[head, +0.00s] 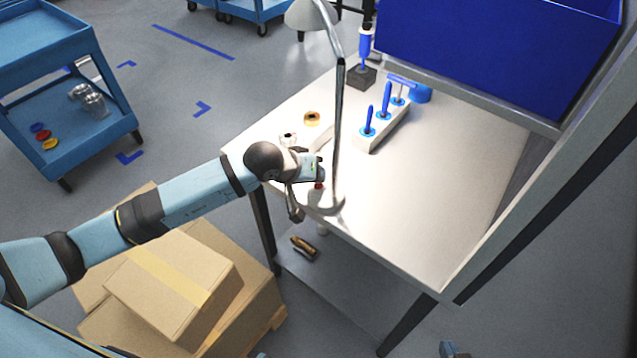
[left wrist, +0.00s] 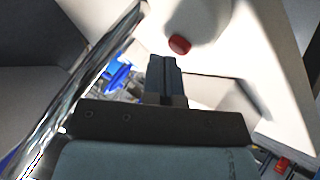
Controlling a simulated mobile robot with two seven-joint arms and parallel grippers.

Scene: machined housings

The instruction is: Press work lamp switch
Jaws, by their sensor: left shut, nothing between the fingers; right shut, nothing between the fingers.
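The work lamp (head: 339,120) stands at the near left edge of the white workbench, with a tall metal pole and a round base (head: 326,205). A small red switch (head: 319,185) shows at the base, partly covered by my left gripper (head: 321,172). In the left wrist view the red switch (left wrist: 180,44) is just beyond the tips of my left gripper (left wrist: 163,60), slightly right of them. The fingers are shut with nothing between them. A small gap seems to separate tips and switch; contact is not clear. My right gripper is not in view.
The lamp pole (left wrist: 85,88) runs close beside my left gripper. A blue bin (head: 500,50) stands behind. Cardboard boxes (head: 170,290) are below my left arm.

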